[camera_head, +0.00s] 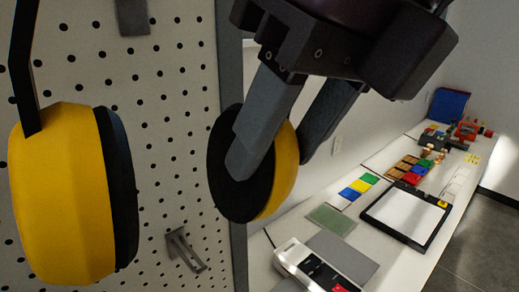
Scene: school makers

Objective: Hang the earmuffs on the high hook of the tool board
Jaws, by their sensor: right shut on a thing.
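The earmuffs show as two yellow cups with black pads, the left cup (62,195) large and close at the left and the right cup (285,170) near the middle. A dark headband rises from the left cup out of the top of the view. My right gripper (275,150) is shut on the right cup, one finger across its black pad and the other on its far side. The tool board (175,130) is a pale pegboard behind the cups. A grey piece (132,18) at its top edge is cut off; I cannot tell if it is the high hook. My left gripper is out of view.
A lower grey hook (185,250) sticks out of the board between the cups. A grey post (231,60) edges the board. To the right, a white bench (410,255) holds a framed white panel (408,213), coloured blocks (358,187) and a device (315,268).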

